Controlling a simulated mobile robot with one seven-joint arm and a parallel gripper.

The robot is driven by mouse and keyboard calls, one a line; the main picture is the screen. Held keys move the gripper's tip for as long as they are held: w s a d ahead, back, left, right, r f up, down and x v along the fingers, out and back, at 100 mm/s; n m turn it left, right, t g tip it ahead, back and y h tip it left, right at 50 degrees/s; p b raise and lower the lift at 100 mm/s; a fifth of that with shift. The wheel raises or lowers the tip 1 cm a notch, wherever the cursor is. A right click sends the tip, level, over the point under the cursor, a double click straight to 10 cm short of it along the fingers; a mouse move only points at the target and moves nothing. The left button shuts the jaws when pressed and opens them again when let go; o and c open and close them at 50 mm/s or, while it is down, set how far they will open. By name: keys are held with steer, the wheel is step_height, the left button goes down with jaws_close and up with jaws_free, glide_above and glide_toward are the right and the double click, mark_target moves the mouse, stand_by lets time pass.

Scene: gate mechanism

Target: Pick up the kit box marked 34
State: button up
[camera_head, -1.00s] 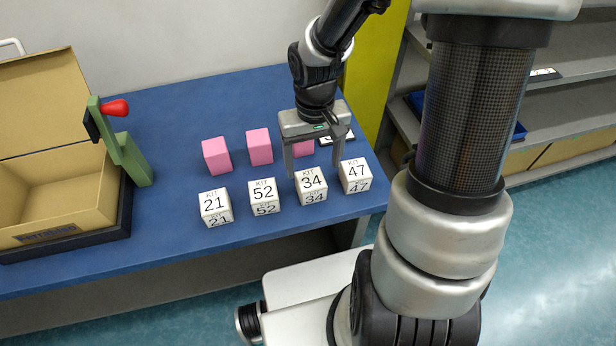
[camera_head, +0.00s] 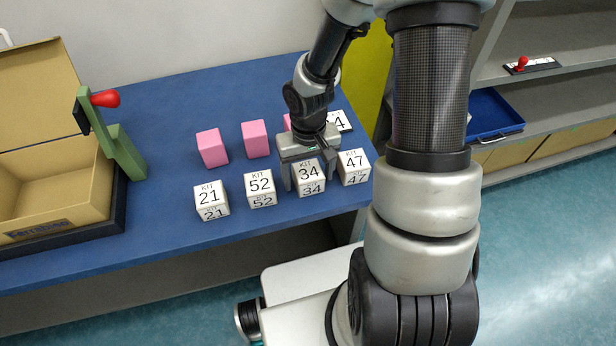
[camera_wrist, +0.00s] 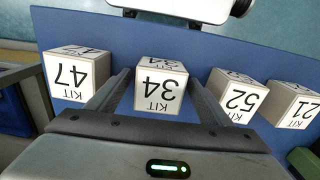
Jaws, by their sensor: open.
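The kit box marked 34 (camera_head: 311,177) is a white cube with black print on the blue table, third from the left in a row of kit boxes. It also shows upside down in the middle of the wrist view (camera_wrist: 161,86). My gripper (camera_head: 309,180) is open, low over this box. In the wrist view one finger of my gripper (camera_wrist: 158,92) is on each side of the box, with a gap at both sides. The lower part of the box's far side is hidden in the head view.
Kit box 47 (camera_head: 354,167) stands close on the right, kit box 52 (camera_head: 260,188) on the left, and kit box 21 (camera_head: 211,200) beyond it. Pink blocks (camera_head: 256,138) stand behind. An open carton (camera_head: 60,190) and a green lever stand (camera_head: 124,150) are at the left.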

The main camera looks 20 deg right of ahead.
steer(key=c, duration=1.4)
steer(key=shift+r, duration=0.1)
